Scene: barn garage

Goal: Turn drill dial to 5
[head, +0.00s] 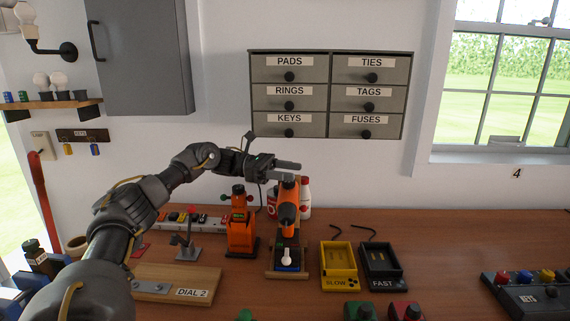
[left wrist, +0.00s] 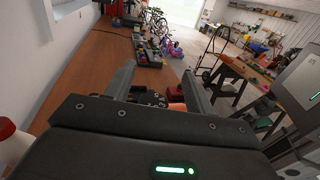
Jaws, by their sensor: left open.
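An orange drill (head: 288,212) stands upright in a wooden stand near the back of the bench. My left gripper (head: 293,169) is open and level, just above the top of the drill. In the left wrist view the two fingers (left wrist: 160,88) are spread apart, with a small orange part (left wrist: 177,106) showing low between them. I cannot tell whether the gripper touches the drill. My right gripper is not in view.
An orange device (head: 241,232) with a green display stands left of the drill. Yellow SLOW (head: 339,268) and black FAST (head: 382,268) trays lie to its right. A DIAL 2 board (head: 165,283) is at front left. Bottles (head: 305,195) stand behind.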

